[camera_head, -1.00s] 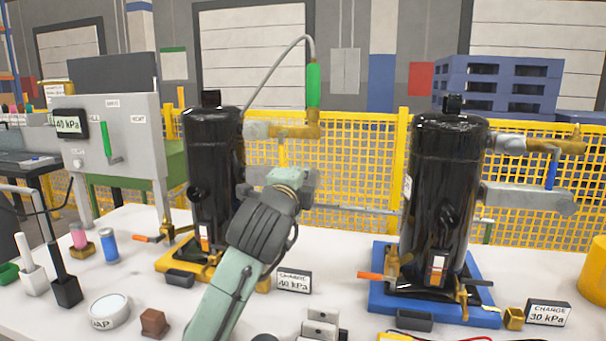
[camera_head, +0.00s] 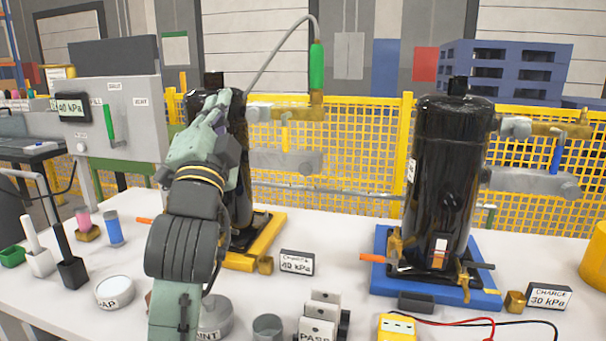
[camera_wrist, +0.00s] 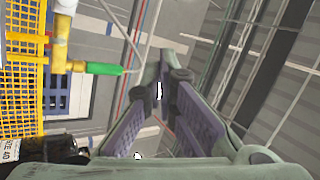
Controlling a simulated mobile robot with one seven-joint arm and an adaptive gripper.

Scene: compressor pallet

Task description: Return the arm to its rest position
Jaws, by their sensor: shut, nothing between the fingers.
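My arm rises from the bottom of the head view. My gripper (camera_head: 222,98) points up and away, in front of the left black compressor (camera_head: 237,150), and covers much of it. In the wrist view my gripper's fingers (camera_wrist: 163,62) come together with nothing between them. The left compressor stands on a yellow base (camera_head: 262,250). The right black compressor (camera_head: 445,175) stands upright on a blue base (camera_head: 440,292), clear of my arm.
A hose with a green handle (camera_head: 317,68) arches above the left compressor; the handle also shows in the wrist view (camera_wrist: 103,69). A grey panel (camera_head: 140,115) stands at left. Labelled blocks, cups and a yellow meter (camera_head: 397,327) lie on the white table (camera_head: 335,245).

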